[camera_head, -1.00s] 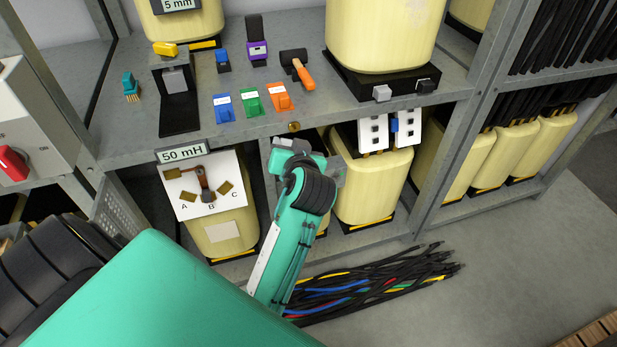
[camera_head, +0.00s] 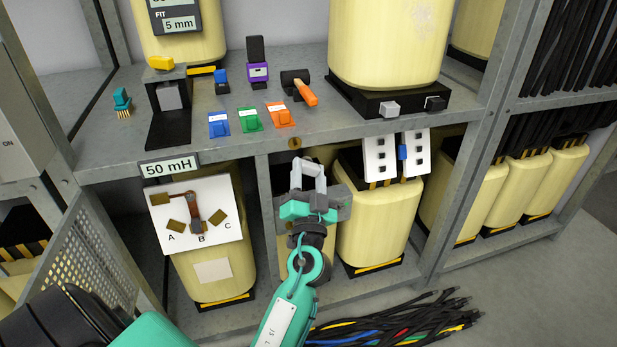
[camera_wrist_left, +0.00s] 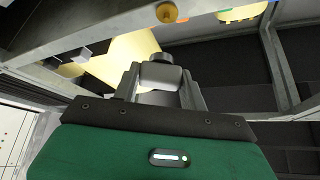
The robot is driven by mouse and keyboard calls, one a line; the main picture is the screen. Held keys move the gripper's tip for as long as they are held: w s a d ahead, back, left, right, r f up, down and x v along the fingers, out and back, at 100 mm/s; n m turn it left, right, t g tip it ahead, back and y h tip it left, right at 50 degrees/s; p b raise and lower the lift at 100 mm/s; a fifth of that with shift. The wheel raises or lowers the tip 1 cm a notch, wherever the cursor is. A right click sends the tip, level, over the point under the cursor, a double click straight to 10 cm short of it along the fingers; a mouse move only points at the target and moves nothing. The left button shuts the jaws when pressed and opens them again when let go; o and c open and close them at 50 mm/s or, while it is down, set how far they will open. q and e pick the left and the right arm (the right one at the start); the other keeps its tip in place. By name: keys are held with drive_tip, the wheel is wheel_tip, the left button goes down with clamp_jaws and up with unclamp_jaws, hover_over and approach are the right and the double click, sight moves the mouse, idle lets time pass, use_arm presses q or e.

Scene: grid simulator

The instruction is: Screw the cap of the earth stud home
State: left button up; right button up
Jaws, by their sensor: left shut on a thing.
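A small round brass fitting (camera_head: 295,142), which looks like the earth stud, sits on the front edge of the grey shelf. It also shows at the top of the left wrist view (camera_wrist_left: 167,12). I cannot tell its cap from its stud. My left gripper (camera_head: 308,172) points up just below and right of the fitting, apart from it in the left wrist view. Its fingers are shut on a grey piece (camera_wrist_left: 160,76) with a darker round end. My right gripper is not in view.
The shelf (camera_head: 345,135) above carries coloured tags, an orange-handled hammer (camera_head: 298,88) and a black stand (camera_head: 168,110). A white A-B-C panel (camera_head: 196,222) is left of my arm. White terminal blocks (camera_head: 380,157) are right. Cables (camera_head: 400,322) lie on the floor.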

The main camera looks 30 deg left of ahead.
use_arm(q)
drive_tip(key=shift+f+b, duration=0.15)
drive_tip(key=shift+b, duration=0.25)
drive_tip(key=shift+a, duration=0.15)
drive_tip(key=shift+w+a, duration=1.35)
drive_tip(key=shift+a, duration=0.2)
drive_tip(key=shift+w+a, duration=0.35)
drive_tip(key=shift+a, duration=0.1)
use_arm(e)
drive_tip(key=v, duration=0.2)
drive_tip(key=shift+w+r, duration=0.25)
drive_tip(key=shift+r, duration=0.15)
use_arm(q)
drive_tip(key=shift+b, duration=0.5)
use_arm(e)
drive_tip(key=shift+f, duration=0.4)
